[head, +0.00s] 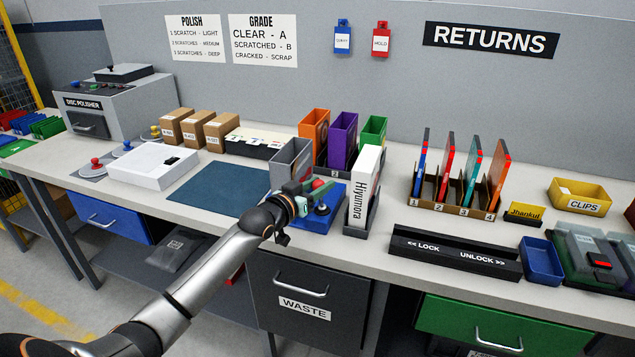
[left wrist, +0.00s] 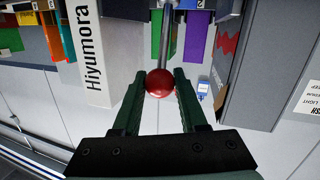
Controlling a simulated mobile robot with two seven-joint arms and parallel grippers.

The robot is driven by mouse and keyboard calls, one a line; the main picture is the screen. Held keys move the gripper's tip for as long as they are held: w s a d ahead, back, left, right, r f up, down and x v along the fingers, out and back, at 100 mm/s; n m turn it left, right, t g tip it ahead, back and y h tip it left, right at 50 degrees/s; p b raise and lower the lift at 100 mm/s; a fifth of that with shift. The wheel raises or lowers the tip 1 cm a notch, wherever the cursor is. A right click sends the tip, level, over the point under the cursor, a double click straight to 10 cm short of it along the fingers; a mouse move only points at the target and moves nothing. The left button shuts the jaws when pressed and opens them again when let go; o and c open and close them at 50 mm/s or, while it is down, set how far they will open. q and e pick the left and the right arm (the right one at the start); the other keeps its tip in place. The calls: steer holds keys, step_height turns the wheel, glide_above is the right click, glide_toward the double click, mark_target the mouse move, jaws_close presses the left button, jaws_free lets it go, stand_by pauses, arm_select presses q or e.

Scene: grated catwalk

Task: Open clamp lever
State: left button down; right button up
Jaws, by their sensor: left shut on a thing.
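The clamp lever ends in a red ball knob (head: 318,184), above a blue base (head: 325,217) near the front edge of the bench. My left gripper (head: 306,190) reaches in from the front left and is shut on the knob. In the left wrist view the green fingers (left wrist: 160,90) sit on both sides of the red ball (left wrist: 160,82), and the grey metal lever rod (left wrist: 168,35) runs up from it. My arm and gripper hide part of the clamp in the head view. My right gripper is not in view.
A white Hiyumora box (head: 364,190) stands upright close to the right of the clamp. A grey bin (head: 291,164) stands just behind it. A dark blue mat (head: 217,190) lies to the left. A black LOCK/UNLOCK bar (head: 455,252) lies to the right.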

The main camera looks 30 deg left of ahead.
arm_select(q)
steer(key=shift+w+a+r+p, duration=0.2)
steer(key=shift+w+r+p, duration=0.15)
steer(key=shift+w, duration=0.25)
steer(key=shift+g, duration=0.6)
steer(key=w, duration=0.3)
steer(key=w+a, duration=0.1)
steer(key=shift+w+f, duration=0.15)
steer(key=shift+f, duration=0.1)
steer(key=shift+w+f, duration=0.25)
steer(key=shift+w, duration=0.1)
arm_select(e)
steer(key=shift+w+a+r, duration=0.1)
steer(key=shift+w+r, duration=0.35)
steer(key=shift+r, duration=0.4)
arm_select(q)
steer(key=shift+w+a+f, duration=0.1)
steer(key=shift+w, duration=0.05)
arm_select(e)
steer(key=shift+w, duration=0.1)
arm_select(q)
steer(key=c, duration=0.5)
jaws_free()
steer(key=shift+f, duration=0.1)
steer(key=shift+o, duration=0.2)
